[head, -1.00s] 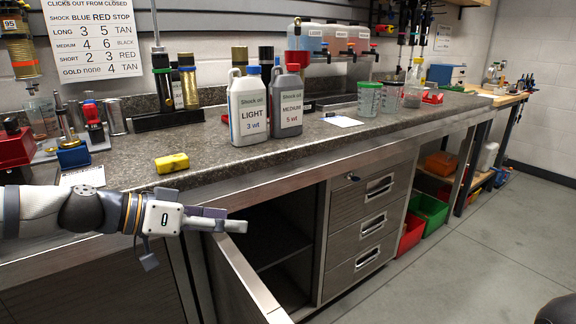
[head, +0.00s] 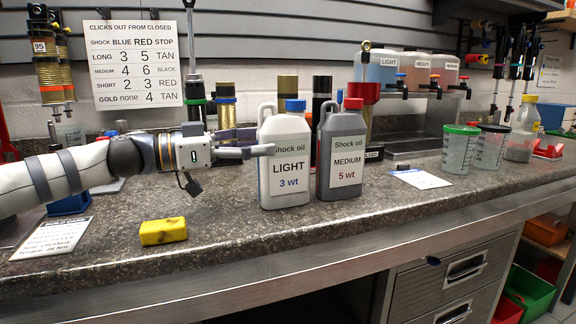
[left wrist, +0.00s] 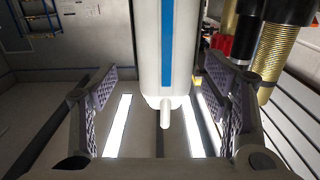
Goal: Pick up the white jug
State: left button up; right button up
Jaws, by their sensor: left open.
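The white jug (head: 285,168) is labelled "Shock oil LIGHT 3 wt". It has a blue cap and stands upright on the counter, its handle on the left side. My left gripper (head: 258,142) is open at that side. The near finger reaches in front of the jug's upper left part, and the far finger is partly hidden behind it. In the left wrist view, a white body with a blue strip (left wrist: 165,50), apparently the jug, lies between the spread fingers. I cannot tell whether they touch it. My right gripper is not in view.
A grey jug (head: 341,160) with a red cap stands close on the right. Gold and black cylinders (head: 322,105) stand behind. A yellow block (head: 163,231) lies at the front left. Clear cups (head: 459,150) stand further right. The counter in front of the jugs is clear.

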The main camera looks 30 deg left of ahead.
aim_at(285, 143)
pick_arm(q)
jog(key=x, duration=0.6)
jog(key=shift+w+a+f, duration=0.15)
jog(key=shift+w+f, duration=0.05)
jog(key=shift+a+r, duration=0.1)
grip_shut()
